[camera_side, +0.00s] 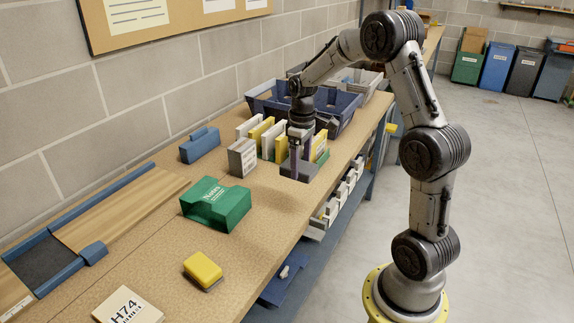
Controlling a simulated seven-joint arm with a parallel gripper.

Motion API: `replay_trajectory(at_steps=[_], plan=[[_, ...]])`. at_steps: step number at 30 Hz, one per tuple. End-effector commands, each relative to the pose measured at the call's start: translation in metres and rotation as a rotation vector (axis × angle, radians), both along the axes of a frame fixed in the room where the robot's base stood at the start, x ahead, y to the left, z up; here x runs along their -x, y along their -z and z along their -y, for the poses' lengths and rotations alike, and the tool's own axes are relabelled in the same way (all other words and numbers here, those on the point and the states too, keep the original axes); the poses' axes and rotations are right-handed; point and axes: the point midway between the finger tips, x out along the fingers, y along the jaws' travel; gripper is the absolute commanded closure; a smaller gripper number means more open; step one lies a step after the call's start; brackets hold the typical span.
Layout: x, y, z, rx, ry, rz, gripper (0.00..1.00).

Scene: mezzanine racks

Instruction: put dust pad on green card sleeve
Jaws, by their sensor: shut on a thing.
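The green card sleeve (228,207), a notched green block with white lettering, lies on the bench left of centre. My gripper (296,148) points down near the bench's right edge, beside the row of upright cards. It is shut on a small grey pad (299,172) with a flat base, which I take to be the dust pad. The pad is behind and right of the sleeve, apart from it. Whether its base touches the bench cannot be told. The fingertips are partly hidden against the pad and cards.
White and yellow upright cards (255,129) and a grey box (242,158) stand close to my gripper. Blue bins (262,105) are behind. A blue block (200,146), a yellow block (202,267) and an H74 card (127,305) lie around the sleeve. Bench between pad and sleeve is clear.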

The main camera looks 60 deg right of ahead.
Motion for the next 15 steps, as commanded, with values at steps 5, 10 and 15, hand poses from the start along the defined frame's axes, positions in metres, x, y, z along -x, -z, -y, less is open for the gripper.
replay_trajectory(at_steps=[5, 10, 15], plan=[[0.009, -0.004, -0.006, 0.0, 0.068, 0.0, 0.74], [0.002, -0.021, -0.028, 0.001, 0.152, 0.004, 0.74], [-0.016, -0.046, -0.074, 0.0, 0.15, 0.005, 0.74]])
